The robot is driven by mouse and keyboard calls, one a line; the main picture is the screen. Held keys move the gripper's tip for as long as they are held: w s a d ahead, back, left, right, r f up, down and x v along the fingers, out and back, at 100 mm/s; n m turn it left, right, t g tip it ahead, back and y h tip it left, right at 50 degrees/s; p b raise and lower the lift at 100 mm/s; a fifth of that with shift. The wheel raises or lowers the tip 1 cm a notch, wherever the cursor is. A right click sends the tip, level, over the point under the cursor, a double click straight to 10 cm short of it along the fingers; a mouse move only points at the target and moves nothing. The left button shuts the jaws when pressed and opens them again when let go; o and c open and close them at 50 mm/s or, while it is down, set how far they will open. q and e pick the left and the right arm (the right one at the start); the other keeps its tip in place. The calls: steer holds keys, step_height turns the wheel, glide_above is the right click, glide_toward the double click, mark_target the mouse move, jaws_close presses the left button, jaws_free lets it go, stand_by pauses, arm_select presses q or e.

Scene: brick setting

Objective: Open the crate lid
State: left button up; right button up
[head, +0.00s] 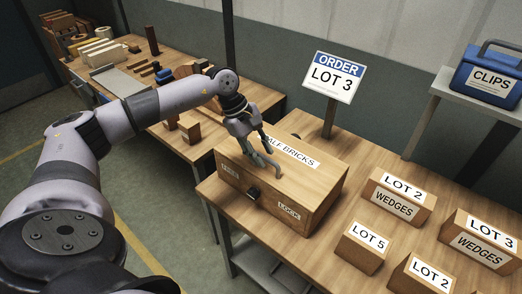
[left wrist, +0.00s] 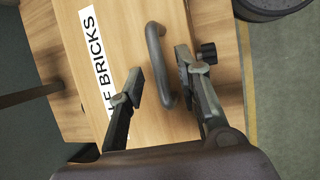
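The wooden crate (head: 318,206) stands on the table, its lid (head: 318,178) lying shut. The lid has a white label ending in "BRICKS", partly hidden by my left gripper (head: 268,153), and a grey bar handle (left wrist: 155,50). A black knob (head: 253,193) sits on the crate's front between the "FREE" and "LOCK" labels; it also shows in the left wrist view (left wrist: 207,53). Which label it points to I cannot tell. My left gripper is over the lid's front part, fingers open, one on each side of the handle. My right gripper is not in view.
A sign reading "ORDER LOT 3" (head: 333,77) stands behind the crate. Several small labelled boxes, such as the "LOT 5" box (head: 362,246), stand to its right. A blue "CLIPS" case (head: 488,75) sits on a shelf. Another bench (head: 184,148) with wooden pieces is behind my left arm.

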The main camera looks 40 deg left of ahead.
arm_select(q)
jaws_close()
stand_by(0.7)
